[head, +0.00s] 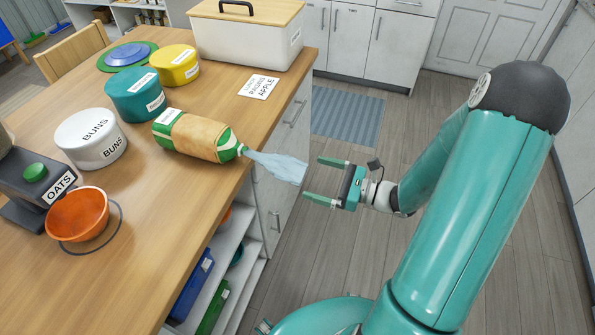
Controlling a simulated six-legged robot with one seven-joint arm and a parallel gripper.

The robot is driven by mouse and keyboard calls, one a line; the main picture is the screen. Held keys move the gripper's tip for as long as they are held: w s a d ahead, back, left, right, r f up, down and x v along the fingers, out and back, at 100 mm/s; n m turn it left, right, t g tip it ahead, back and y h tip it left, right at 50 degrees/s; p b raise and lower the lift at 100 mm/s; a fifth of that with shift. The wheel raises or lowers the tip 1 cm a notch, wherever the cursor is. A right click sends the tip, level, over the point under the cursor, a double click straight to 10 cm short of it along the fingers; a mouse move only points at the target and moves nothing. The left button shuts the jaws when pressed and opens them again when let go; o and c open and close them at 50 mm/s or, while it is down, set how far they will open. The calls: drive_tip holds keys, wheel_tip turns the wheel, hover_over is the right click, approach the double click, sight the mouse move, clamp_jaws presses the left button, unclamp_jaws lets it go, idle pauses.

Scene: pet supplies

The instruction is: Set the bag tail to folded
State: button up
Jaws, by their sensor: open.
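The bag (195,137) lies on its side on the wooden counter near the right edge. It is tan with green and white ends and a label at its left end. Its pale blue-grey tail (280,166) extends from the green neck to the right, past the counter edge, and looks spread out rather than folded. My gripper (322,178) is open and empty, to the right of the tail's end. Its two green fingers point left toward the tail with a small gap seen between them and it. Whether they are at the same height is hard to tell.
Behind the bag stand a teal tin (134,98), a yellow tin (178,68) and a white BUNS tin (85,143). An orange bowl (76,216) and an OATS dispenser (37,185) are at left. A card (259,87) lies before a white bin (235,40). Open floor lies right.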

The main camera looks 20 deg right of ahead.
sight(296, 170)
drive_tip(key=x, duration=0.6)
drive_tip(key=shift+w+a, duration=0.15)
drive_tip(key=c, duration=1.4)
drive_tip(key=shift+o, duration=0.2)
drive_tip(key=shift+r, duration=0.15)
